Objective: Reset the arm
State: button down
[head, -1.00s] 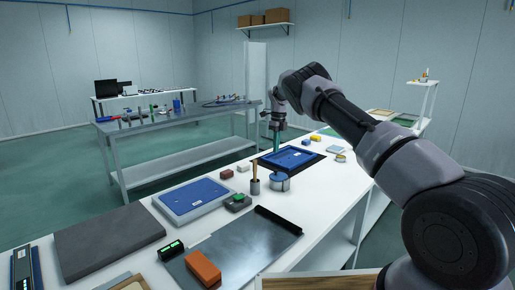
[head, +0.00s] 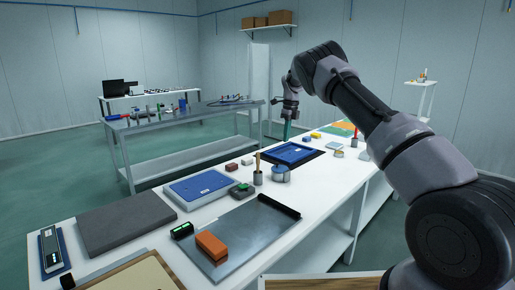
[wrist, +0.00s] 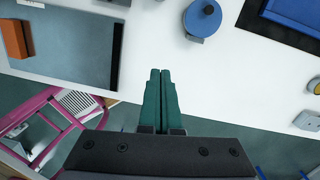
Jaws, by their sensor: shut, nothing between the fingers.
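My gripper (head: 287,137) hangs at the end of my arm near the far part of the white bench, behind the blue panel in the head view. In the wrist view my gripper (wrist: 160,72) has its two green fingers together, with nothing between them. The fingertips appear over the bench edge, between the metal sheet and a blue round part. My arm reaches in from the right of the head view, its elbow raised. The small head picture hides the fingers' exact height above the bench.
The white bench (head: 150,235) carries a blue panel on a dark mat (head: 293,153), a blue-grey panel (head: 200,187), an orange block (head: 211,245), a metal sheet (head: 250,235) and a blue round part (wrist: 203,18). A pink frame (wrist: 45,110) stands beside the bench.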

jog(key=s+d+r+n+t+y, duration=0.15)
jog(key=s+d+r, duration=0.25)
jog(key=r, duration=0.5)
jog(key=s+d+r+n, duration=0.3)
jog(key=s+d+r, duration=0.1)
jog(key=r, duration=0.4)
jog(key=s+d+r+n+t, duration=0.2)
jog(key=s+d+r+n, duration=0.15)
jog(key=s+r, duration=0.75)
jog(key=s+r+n+t, duration=0.15)
jog(key=s+n, duration=0.45)
jog(key=s, duration=1)
jog(key=s+f+n+t, duration=0.1)
jog(key=s+f+n, duration=0.1)
jog(key=s, duration=0.6)
jog(key=s+f+n+t, duration=0.1)
jog(key=s+f+n, duration=0.1)
jog(key=s+n, duration=0.3)
jog(key=s, duration=0.3)
jog(key=shift+d+f, duration=0.3)
